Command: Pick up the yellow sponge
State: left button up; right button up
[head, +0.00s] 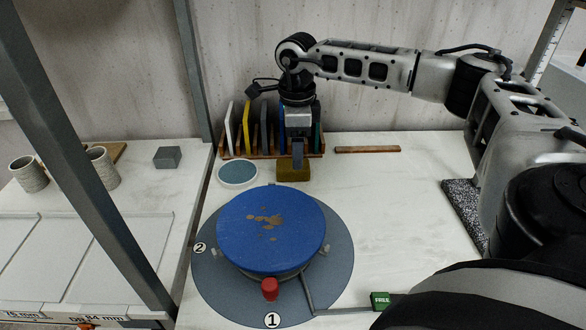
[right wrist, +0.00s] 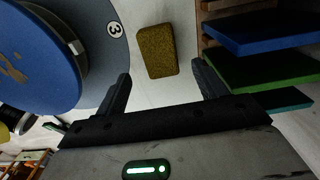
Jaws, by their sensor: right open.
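The yellow sponge (head: 293,174) is a mustard-coloured block lying on the white worktop, behind the blue wheel and in front of the rack. It also shows whole in the right wrist view (right wrist: 157,52), ahead of the fingers. My right gripper (head: 297,165) points down just above the sponge and hides part of it in the head view. In the right wrist view its fingers (right wrist: 162,72) are spread apart with nothing between them, and the sponge is beyond their tips. My left gripper is not in view.
A wooden rack (head: 262,154) with several coloured boards stands close behind the sponge. The blue round wheel head (head: 290,225) on a grey mat is in front, and a pale blue disc (head: 238,174) is to the left. The worktop to the right is mostly clear, with a wooden strip (head: 367,149).

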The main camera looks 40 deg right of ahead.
jog(key=shift+w+a+f+p, duration=0.1)
jog(key=shift+w+f+p, duration=0.1)
jog(key=shift+f, duration=1.15)
jog(key=shift+w+a+f+p, duration=0.1)
jog(key=shift+f+p, duration=0.1)
jog(key=shift+f, duration=1.1)
jog(key=c, duration=1.1)
